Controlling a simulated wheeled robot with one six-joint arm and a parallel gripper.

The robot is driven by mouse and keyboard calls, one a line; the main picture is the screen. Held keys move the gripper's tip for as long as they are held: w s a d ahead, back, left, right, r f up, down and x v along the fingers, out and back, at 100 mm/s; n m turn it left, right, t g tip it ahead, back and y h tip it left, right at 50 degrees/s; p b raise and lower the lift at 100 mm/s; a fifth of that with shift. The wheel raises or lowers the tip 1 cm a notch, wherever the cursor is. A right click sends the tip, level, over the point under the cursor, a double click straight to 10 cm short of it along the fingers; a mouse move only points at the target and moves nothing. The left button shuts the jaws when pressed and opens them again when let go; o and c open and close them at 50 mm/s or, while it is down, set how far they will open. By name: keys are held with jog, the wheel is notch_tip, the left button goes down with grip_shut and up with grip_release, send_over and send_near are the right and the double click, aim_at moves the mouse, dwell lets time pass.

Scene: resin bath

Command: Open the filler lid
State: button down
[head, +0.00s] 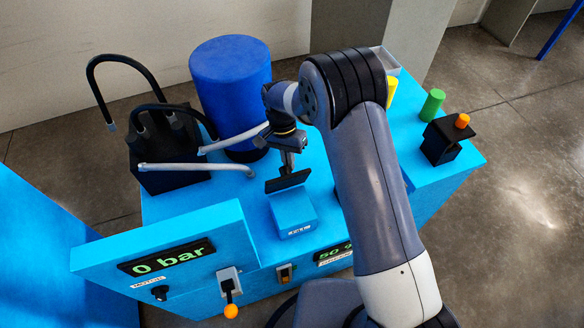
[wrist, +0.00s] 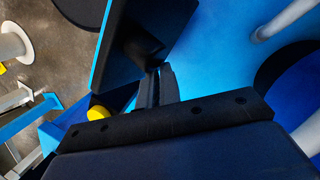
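A small blue block with a white label (head: 293,212) sits on the bright blue machine top, behind the display panel. In the wrist view the two black fingers lie close together with nothing visible held.
A dark blue drum (head: 231,85), grey pipes (head: 196,168) and a black box with hoses (head: 172,178) stand behind and left. The "0 bar" panel (head: 95,262) rises in front. A green cylinder (head: 432,104) and a black block with orange knob (head: 441,143) stand right.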

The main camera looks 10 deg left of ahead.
aim_at(285, 170)
jog(key=c, duration=1.9)
grip_release()
jog(key=shift+s+a+f, duration=0.1)
jog(key=shift+s+a, duration=0.25)
jog(key=shift+a, duration=0.3)
jog(key=shift+s+a, duration=0.35)
jog(key=shift+a, duration=0.25)
jog(key=o, duration=0.8)
jog(key=shift+w+d, duration=0.15)
jog(key=shift+d, duration=0.25)
jog(key=v, duration=1.1)
jog(key=shift+d+f, duration=0.1)
jog(key=shift+f, duration=0.05)
jog(key=x, duration=0.7)
jog(key=s+x, duration=0.1)
jog(key=x, duration=0.2)
jog(key=shift+d+f+p, duration=0.15)
jog(key=shift+d+p, duration=0.2)
jog(key=shift+p, duration=0.05)
jog(key=shift+s+d, duration=0.35)
jog(key=shift+s, duration=0.3)
